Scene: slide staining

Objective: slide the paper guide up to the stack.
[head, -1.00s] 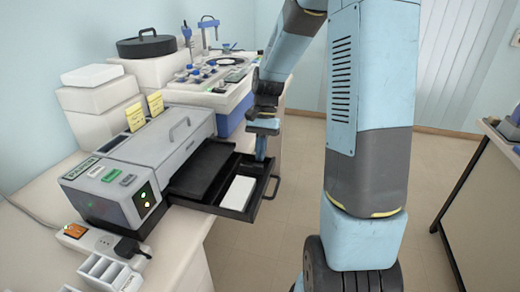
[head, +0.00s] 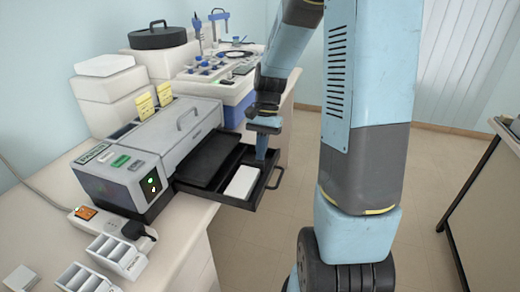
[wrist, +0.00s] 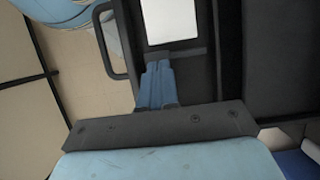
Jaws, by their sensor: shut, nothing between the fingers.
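The white paper stack (head: 241,182) lies flat in the open dark drawer (head: 245,204) of the grey machine. It also shows at the top of the wrist view (wrist: 172,20). A thin dark bar (wrist: 187,52), which looks like the paper guide, crosses the drawer between the stack and my fingers; a narrow dark strip separates it from the stack. My gripper (head: 260,157) points down into the far part of the drawer, behind the stack. In the wrist view its blue fingers (wrist: 157,68) are together and empty, close to the bar. Whether they touch it I cannot tell.
The drawer's handle (head: 276,178) is on its right front, close to my fingers. The grey machine (head: 150,150) stands left of the drawer on the bench. White slide racks (head: 118,256) lie in front. Open floor (head: 255,245) lies right of the bench.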

